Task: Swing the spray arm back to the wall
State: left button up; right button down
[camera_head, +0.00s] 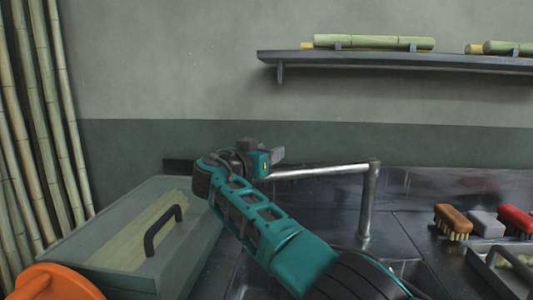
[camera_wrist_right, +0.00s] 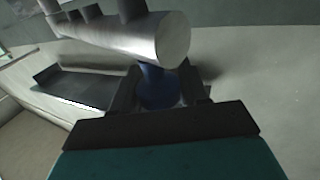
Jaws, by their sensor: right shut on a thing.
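The spray arm (camera_head: 320,170) is a metal pipe that reaches left from the top of an upright metal post (camera_head: 369,205) at the sink. My right gripper (camera_head: 268,160) is at the pipe's left end, near the wall, and partly hides that end. In the right wrist view a thick metal cylinder (camera_wrist_right: 120,36) shows close up, with a blue part (camera_wrist_right: 159,90) below it between the dark fingers of my right gripper (camera_wrist_right: 160,95). The gripper is shut on this blue part of the spray arm. My left gripper is not in view.
A greenish lidded box (camera_head: 105,245) with a dark handle stands at left, beside bamboo poles (camera_head: 40,110). An orange round thing (camera_head: 55,283) is at bottom left. Brushes (camera_head: 452,222) sit right of the post. A wall shelf (camera_head: 400,60) holds cane pieces above.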

jog(key=c, duration=0.7)
grip_release()
jog(key=shift+d, duration=0.1)
jog(key=v, duration=1.3)
jog(key=shift+p, duration=0.3)
